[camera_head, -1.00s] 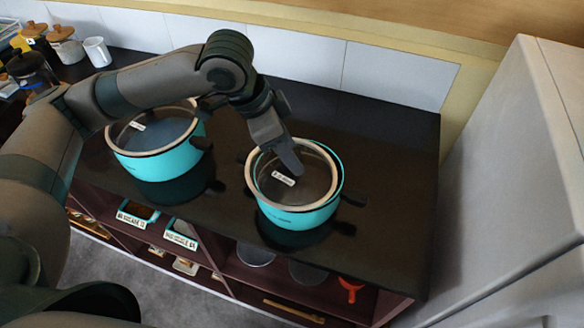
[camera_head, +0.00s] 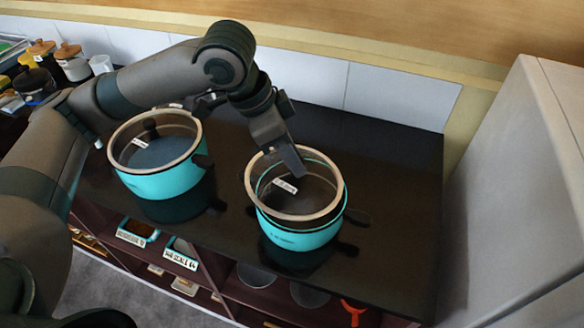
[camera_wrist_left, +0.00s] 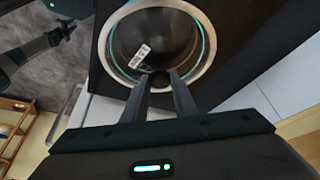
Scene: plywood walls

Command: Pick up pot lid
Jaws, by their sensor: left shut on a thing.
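A glass pot lid (camera_head: 277,206) with a pale rim and a white label is held a little above the right-hand turquoise pot (camera_head: 303,238), slightly tilted. My left gripper (camera_head: 297,170) reaches down from above and is shut on the lid's knob. In the left wrist view, the lid's round rim (camera_wrist_left: 109,48) and the gripper (camera_wrist_left: 161,80) show, with the fingers on either side of the dark knob. A gripper that seems to be my right one (camera_wrist_left: 66,28) shows small at the upper left of that view; its jaws cannot be made out.
Another turquoise pot (camera_head: 165,183) with its glass lid on stands to the left on the dark counter (camera_head: 385,180). Shelves with labelled boxes (camera_head: 138,231) are below. Jars (camera_head: 72,62) and a white mug (camera_head: 101,65) stand at the back left. A pale cabinet (camera_head: 500,200) rises at the right.

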